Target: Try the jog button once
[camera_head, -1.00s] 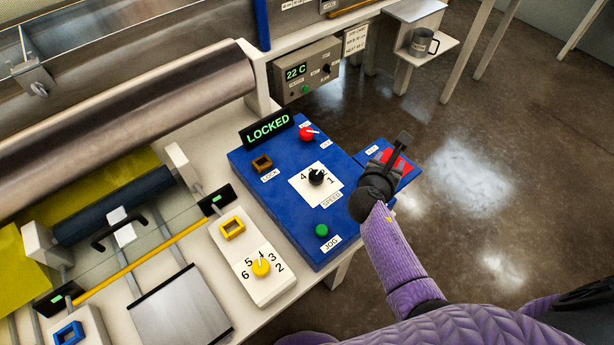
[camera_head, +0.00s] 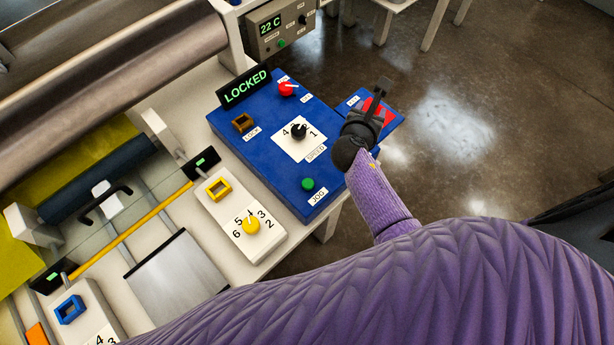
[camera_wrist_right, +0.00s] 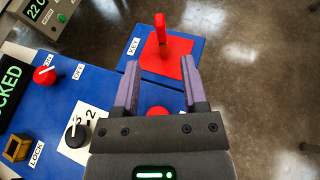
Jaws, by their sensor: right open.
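The green jog button (camera_head: 308,184) sits at the near end of the blue panel (camera_head: 232,124), beside its JOG label (camera_head: 318,197). My right gripper (camera_head: 381,88) is over the small blue side plate, off to the right of the jog button. In the wrist view the right gripper (camera_wrist_right: 162,62) is open and empty, with a red round part (camera_wrist_right: 158,111) partly showing below its fingers. The jog button does not show in the wrist view. The display (camera_head: 246,87) reads LOCKED. My left gripper is out of view.
An upright red key (camera_wrist_right: 161,32) stands on a red pad (camera_wrist_right: 173,68) labelled KEY. The panel also bears a red knob (camera_head: 286,89), a black speed knob (camera_head: 298,131) and a brown lock socket (camera_head: 242,122). A white box with a yellow knob (camera_head: 251,226) lies left of the panel.

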